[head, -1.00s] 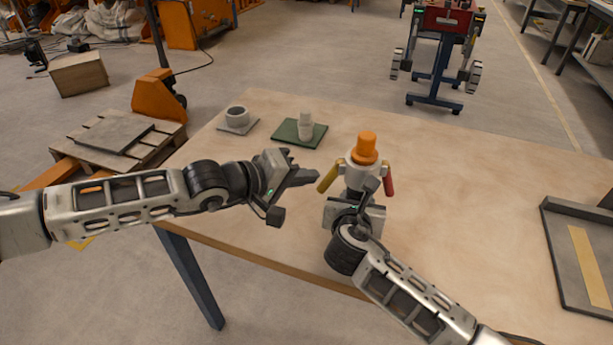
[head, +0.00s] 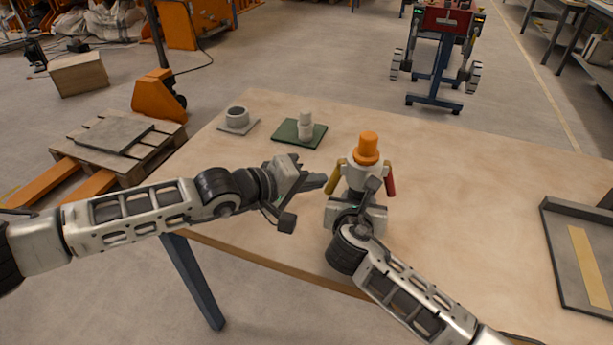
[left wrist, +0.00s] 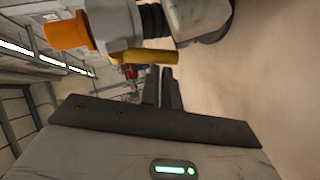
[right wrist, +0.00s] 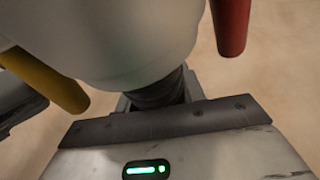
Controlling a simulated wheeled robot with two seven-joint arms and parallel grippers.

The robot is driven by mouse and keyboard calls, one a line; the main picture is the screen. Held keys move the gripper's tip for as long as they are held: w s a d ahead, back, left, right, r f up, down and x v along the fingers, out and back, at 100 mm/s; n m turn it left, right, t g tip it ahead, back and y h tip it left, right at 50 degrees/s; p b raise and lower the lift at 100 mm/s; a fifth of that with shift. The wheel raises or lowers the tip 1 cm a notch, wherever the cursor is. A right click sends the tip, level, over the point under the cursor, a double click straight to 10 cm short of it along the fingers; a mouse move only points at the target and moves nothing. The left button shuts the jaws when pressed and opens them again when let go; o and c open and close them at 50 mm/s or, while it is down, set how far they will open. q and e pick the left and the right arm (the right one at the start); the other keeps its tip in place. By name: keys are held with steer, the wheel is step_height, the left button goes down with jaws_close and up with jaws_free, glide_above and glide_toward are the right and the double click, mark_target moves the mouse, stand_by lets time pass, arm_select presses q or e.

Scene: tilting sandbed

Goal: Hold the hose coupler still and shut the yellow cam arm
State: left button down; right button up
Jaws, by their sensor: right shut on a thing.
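The hose coupler (head: 357,177) stands upright near the table's front edge, with a pale body and orange cap (head: 367,147). Its yellow cam arm (head: 334,183) hangs down on the left, angled slightly outward; the red arm (head: 390,180) hangs on the right. My right gripper (head: 357,208) is shut on the coupler's dark lower neck (right wrist: 160,92). My left gripper (head: 318,181) is shut and empty, its fingertips beside the yellow arm's outer side. In the left wrist view the tips (left wrist: 161,72) reach the yellow arm (left wrist: 150,56); contact looks likely but is not certain.
Behind to the left are a green mat (head: 286,132) with a pale stepped piece (head: 305,125) and a grey ring (head: 237,115) on a plate. A grey tray (head: 557,235) lies at the right. The table between coupler and tray is clear.

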arm_select(q)
steer(key=shift+s+d+f, duration=0.2)
steer(key=shift+s+f, duration=0.1)
steer(key=shift+s, duration=0.1)
arm_select(e)
steer(key=shift+a, duration=0.4)
steer(key=shift+d, duration=0.25)
arm_select(q)
steer(key=s+a+r, duration=0.1)
steer(key=a+r, duration=0.1)
steer(key=a, duration=0.4)
steer(key=s+a+r, duration=0.2)
steer(key=a, duration=0.4)
steer(key=shift+a+r, duration=0.3)
steer(key=shift+r, duration=0.05)
steer(key=shift+s, duration=0.1)
arm_select(e)
steer(key=o, duration=1.3)
